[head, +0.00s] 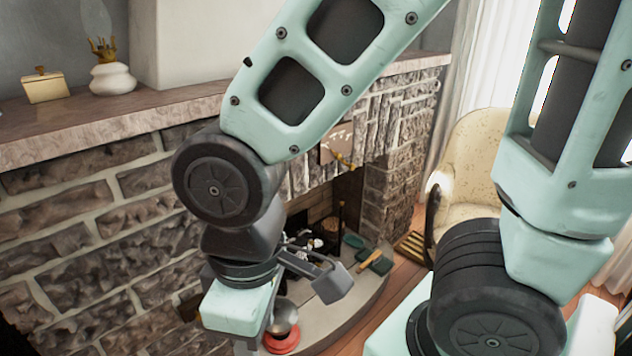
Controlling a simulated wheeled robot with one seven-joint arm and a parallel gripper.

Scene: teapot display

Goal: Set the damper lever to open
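The damper lever (344,160) is a small brass-coloured handle on a brownish plate (336,143) on the stone front above the firebox opening. It slants down to the right. The plate has pale markings too small to read. My arm's upper link passes close to it in the picture and may cover part of the plate. My gripper (322,276) is lower, in front of the hearth, with a grey finger extending right. It appears apart from the lever. Its other fingertip is not clear, so I cannot tell how far it is open. I see nothing clearly held in it.
A stone mantel (110,124) carries a glass oil lamp (112,78) and a cream box (43,87). A red item (282,341), a metal bowl (284,318) and a green dustpan-like thing (374,262) are on the hearth. A cream armchair (470,160) stands right.

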